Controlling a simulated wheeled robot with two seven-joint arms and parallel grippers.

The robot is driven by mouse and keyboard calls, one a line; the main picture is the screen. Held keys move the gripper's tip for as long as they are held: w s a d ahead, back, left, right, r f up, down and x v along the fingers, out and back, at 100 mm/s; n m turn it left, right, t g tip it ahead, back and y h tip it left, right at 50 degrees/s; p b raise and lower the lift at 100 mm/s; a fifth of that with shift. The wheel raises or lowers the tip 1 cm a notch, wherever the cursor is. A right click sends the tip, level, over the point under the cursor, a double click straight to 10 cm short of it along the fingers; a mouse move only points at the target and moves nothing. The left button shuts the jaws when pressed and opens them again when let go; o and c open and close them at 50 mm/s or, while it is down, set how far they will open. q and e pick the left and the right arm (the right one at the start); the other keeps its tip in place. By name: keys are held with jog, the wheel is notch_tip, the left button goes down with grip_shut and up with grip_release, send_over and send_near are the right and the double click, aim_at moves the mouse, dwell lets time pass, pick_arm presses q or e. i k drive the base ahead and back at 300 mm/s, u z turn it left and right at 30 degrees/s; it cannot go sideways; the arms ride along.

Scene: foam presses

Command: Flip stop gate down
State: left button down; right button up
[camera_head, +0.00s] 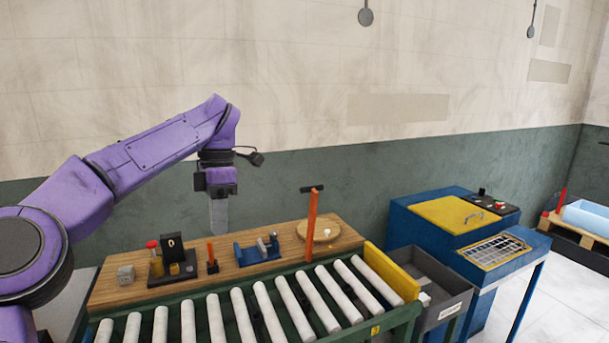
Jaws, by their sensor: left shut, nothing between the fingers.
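A yellow plate (390,272), which looks like the stop gate, stands raised across the right end of the roller conveyor (255,312). An orange upright lever (312,226) with a black crossbar handle rises at the conveyor's far side; I cannot tell whether it is linked to the plate. My left gripper (218,222) is shut and empty, with its fingers pointing down. It hangs above the wooden bench, left of the lever and well apart from the plate. My right gripper is out of view.
The wooden bench (128,298) holds a blue vise-like fixture (256,252), a small orange-handled tool (212,258), a black stand with a red knob (172,260) and a round wooden disc (328,236). A grey bin (440,292) and a blue machine (425,238) stand right of the conveyor. The rollers are bare.

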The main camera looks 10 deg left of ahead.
aim_at(313, 189)
jog(key=z, duration=0.05)
jog(key=i, duration=1.9)
